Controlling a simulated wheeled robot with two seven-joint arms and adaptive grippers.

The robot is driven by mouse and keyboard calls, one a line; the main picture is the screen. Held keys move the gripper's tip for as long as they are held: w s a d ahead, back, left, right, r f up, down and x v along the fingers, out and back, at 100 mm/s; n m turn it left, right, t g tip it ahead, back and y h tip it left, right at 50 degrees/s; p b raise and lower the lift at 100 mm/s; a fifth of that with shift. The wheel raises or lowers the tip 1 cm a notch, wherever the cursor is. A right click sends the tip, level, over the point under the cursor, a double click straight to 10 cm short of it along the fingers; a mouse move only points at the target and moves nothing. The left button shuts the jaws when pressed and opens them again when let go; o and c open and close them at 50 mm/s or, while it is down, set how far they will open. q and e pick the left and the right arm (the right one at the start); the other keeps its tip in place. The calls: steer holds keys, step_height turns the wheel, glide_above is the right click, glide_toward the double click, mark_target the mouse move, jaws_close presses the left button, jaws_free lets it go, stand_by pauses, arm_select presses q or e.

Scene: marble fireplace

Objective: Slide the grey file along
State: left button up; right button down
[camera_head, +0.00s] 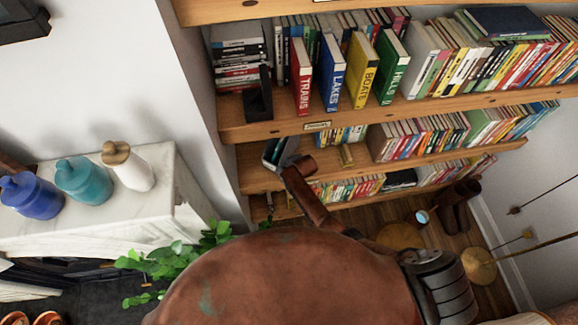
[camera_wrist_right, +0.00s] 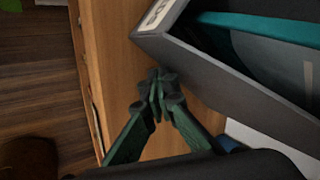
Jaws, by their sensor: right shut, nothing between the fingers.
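The grey file (camera_wrist_right: 225,85) fills the upper right of the right wrist view. It is a dark grey open-topped box with a pale label on its narrow end and something teal inside. It rests on a wooden shelf. My right gripper (camera_wrist_right: 158,84) is shut and empty, its fingertips close to the file's lower side; I cannot tell whether they touch it. In the head view, the file (camera_head: 269,152) shows small at the left end of the middle shelf, partly hidden by my right gripper (camera_head: 284,160). My left gripper is not in view.
The upper shelf (camera_head: 290,129) holds a black bookend (camera_head: 258,100) and several upright books, including a red one (camera_head: 301,78). Books also stand farther right on the middle shelf. A marble mantel (camera_head: 150,200) with coloured jars and a green plant (camera_head: 170,262) lie left.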

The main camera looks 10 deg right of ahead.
mark_target(269, 169)
steer(key=shift+a, duration=0.3)
steer(key=shift+w+a, duration=0.1)
steer(key=shift+a, duration=1.35)
steer(key=shift+a, duration=0.25)
steer(key=shift+a+b, duration=0.35)
steer(key=shift+a, duration=0.1)
steer(key=shift+a, duration=0.35)
steer(key=shift+w+a, duration=0.1)
steer(key=shift+a, duration=0.3)
steer(key=shift+a, duration=0.35)
steer(key=shift+a+b, duration=0.5)
steer(key=shift+a, duration=0.2)
steer(key=shift+a, duration=0.35)
